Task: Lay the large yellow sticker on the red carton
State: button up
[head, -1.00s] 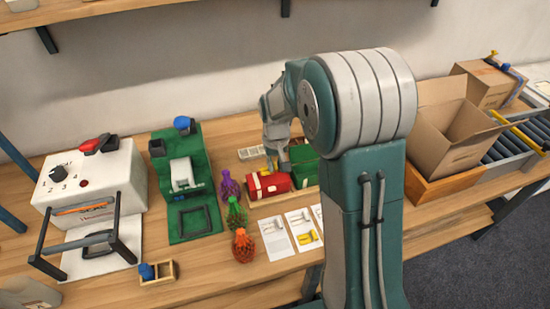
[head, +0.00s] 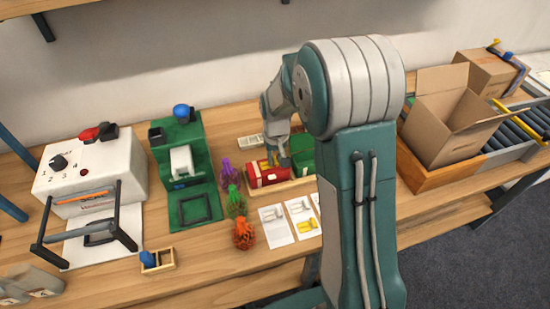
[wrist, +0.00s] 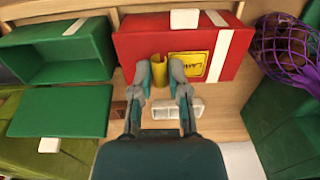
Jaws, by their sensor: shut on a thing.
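The red carton (wrist: 135,44) lies at the top middle of the wrist view, with white bands on it. It also shows in the head view (head: 267,181). The yellow sticker (wrist: 190,65), with dark writing, shows flat against the carton's near part. A yellow rolled piece (wrist: 158,68) stands beside it between my fingertips and looks like its curled end; the join is hidden by a finger. My gripper (wrist: 160,76) is shut on this yellow piece, at the carton's near edge. Whether the sticker touches the carton all over cannot be told.
An open green carton (wrist: 60,72) and a flat green lid stand left in the wrist view. A purple net bag (wrist: 285,45) is at the right. Printed cards (head: 275,226) lie in front of the cartons.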

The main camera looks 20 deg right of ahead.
jog(key=o, duration=0.7)
jog(key=shift+o, duration=0.2)
jog(key=shift+r, duration=0.1)
jog(key=shift+r, duration=3.45)
jog(key=shift+s+r, duration=0.1)
jog(key=s+a+r+t, duration=0.1)
jog(key=s+r+t, duration=0.2)
jog(key=s+r, duration=0.85)
jog(key=s+r+t, duration=0.2)
jog(key=s+r, duration=0.1)
jog(key=s, duration=0.9)
jog(key=shift+a+t, duration=0.3)
jog(key=shift+a, duration=0.15)
